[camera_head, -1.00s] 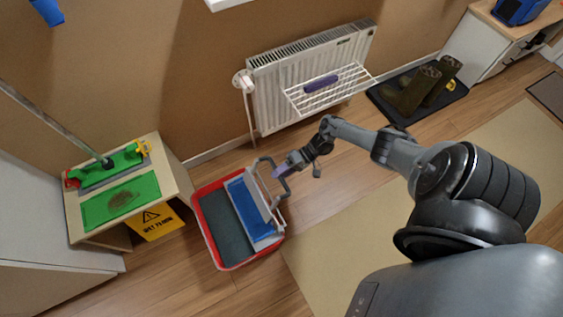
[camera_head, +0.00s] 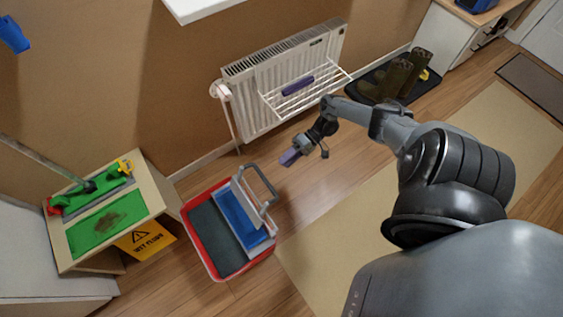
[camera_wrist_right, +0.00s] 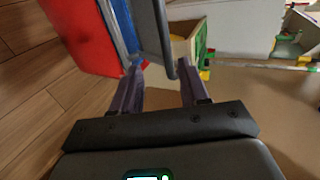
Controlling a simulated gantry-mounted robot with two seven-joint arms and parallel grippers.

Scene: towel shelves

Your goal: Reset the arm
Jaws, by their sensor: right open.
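My right arm comes in from the right in the head view. Its gripper (camera_head: 289,157) has purple fingers and hangs above the wood floor, up and to the right of the red mop bucket's wringer handle, apart from it in the picture. In the right wrist view the two fingers (camera_wrist_right: 160,82) stand apart, with nothing between them that looks held. The red bucket (camera_head: 190,233) with its grey and blue wringer (camera_head: 237,214) stands on the floor; part of it shows at the upper left of the wrist view. My left gripper is not in view.
A white radiator (camera_head: 240,95) with a wire rack (camera_head: 325,83) bearing a purple item (camera_head: 298,86) is behind. Boots (camera_head: 385,82) stand on a dark tray. A wooden shelf unit (camera_head: 153,190) with a green mop stands left, with a yellow sign (camera_head: 147,239). A beige mat (camera_head: 325,240) covers floor.

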